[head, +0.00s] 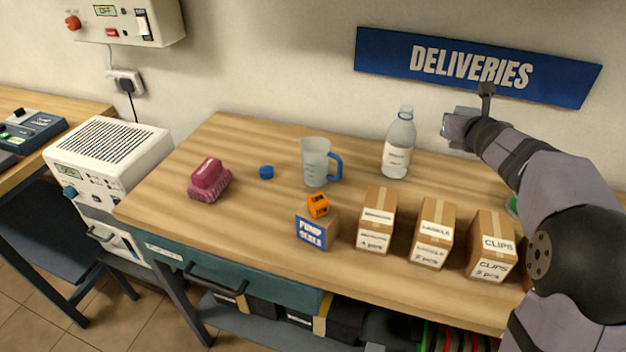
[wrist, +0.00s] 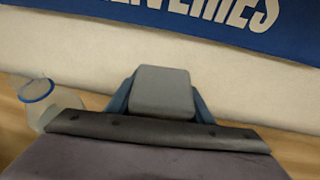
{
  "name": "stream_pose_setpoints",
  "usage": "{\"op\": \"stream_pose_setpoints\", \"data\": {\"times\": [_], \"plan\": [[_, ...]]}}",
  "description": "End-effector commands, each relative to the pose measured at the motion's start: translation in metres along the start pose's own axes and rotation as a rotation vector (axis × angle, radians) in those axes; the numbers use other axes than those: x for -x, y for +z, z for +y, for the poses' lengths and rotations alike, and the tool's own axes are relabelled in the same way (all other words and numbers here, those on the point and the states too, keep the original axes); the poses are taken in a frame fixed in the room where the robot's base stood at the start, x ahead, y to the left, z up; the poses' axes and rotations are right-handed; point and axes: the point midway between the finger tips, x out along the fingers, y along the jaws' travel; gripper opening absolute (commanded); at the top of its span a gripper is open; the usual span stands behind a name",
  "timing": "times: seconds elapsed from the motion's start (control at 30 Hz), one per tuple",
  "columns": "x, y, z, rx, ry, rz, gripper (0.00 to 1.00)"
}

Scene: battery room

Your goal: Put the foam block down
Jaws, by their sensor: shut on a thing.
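A grey block (wrist: 163,92), which looks like the foam block, sits between the blue fingers of my gripper (wrist: 160,104) in the wrist view. My gripper is shut on it, with a blue finger showing on each side. In the head view my gripper (head: 462,124) is raised over the back right of the wooden table (head: 262,145), in front of the wall and below the DELIVERIES sign. The block is small and hard to make out there, and its underside is hidden.
A clear bottle (head: 399,145) stands just left of my gripper. A measuring jug (head: 315,163), blue cap (head: 266,172), pink brush (head: 209,178) and PUMP SEALS box (head: 314,232) with an orange item (head: 318,205) stand farther left. Three cartons (head: 431,235) line the front. The table's back left is clear.

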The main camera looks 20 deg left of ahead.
Motion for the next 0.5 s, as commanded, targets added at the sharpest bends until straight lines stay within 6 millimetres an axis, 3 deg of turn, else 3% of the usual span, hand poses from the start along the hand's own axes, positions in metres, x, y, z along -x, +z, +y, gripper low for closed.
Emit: {"op": "stream_pose_setpoints", "data": {"times": [0.27, 0.5], "plan": [[0.017, 0.047, 0.048, -0.026, -0.062, -0.004, 0.25], [0.043, 0.093, 0.111, -0.058, -0.133, -0.003, 0.25]]}}
